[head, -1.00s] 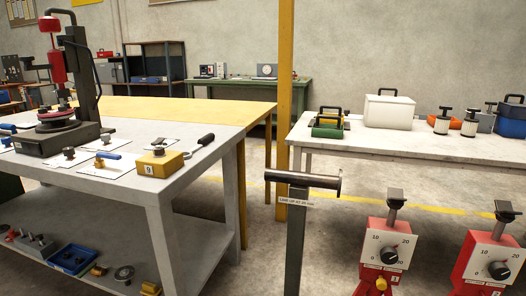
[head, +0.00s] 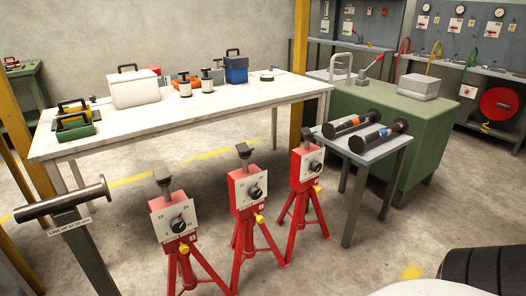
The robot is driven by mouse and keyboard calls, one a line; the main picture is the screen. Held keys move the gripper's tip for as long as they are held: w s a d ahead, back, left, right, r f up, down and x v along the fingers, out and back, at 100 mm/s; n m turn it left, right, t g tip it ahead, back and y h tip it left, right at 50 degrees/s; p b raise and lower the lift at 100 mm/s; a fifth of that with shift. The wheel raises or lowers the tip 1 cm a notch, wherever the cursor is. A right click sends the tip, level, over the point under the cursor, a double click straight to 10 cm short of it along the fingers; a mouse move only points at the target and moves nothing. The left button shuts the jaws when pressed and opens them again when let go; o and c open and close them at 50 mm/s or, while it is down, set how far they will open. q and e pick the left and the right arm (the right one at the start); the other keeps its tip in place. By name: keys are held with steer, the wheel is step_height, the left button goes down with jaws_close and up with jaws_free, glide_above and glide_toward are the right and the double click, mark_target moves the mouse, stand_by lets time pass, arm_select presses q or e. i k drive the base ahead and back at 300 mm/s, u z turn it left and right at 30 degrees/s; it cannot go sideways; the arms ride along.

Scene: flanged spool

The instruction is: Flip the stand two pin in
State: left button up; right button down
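Three red tripod stands stand on the floor in the head view. Each has a white dial plate with a black knob, a dark top head and a yellow pin at the lower side of its box. The middle stand (head: 246,190) is probably stand two, but its small label is too small to read surely. Its yellow pin (head: 260,219) sticks out at the lower right; how deep it sits I cannot tell. The left stand (head: 172,217) has its yellow pin (head: 184,248), and the right stand (head: 306,165) has its own (head: 318,189). Neither gripper shows.
A dark bar on a post (head: 62,203) stands at the left. A long white table (head: 190,110) with boxes and tools runs behind the stands. A small grey table (head: 370,150) with two black rollers and a green cabinet (head: 430,130) are at the right.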

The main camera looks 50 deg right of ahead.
mark_target(260, 219)
steer(key=z, duration=1.55)
steer(key=k, duration=0.85)
steer(key=z, duration=0.85)
steer(key=k, duration=0.55)
steer(key=u, duration=0.6)
steer(key=i, duration=0.8)
steer(key=u, duration=0.65)
steer(key=i, duration=1)
steer(key=z, duration=1.1)
steer(key=i, duration=0.5)
steer(key=z, duration=0.45)
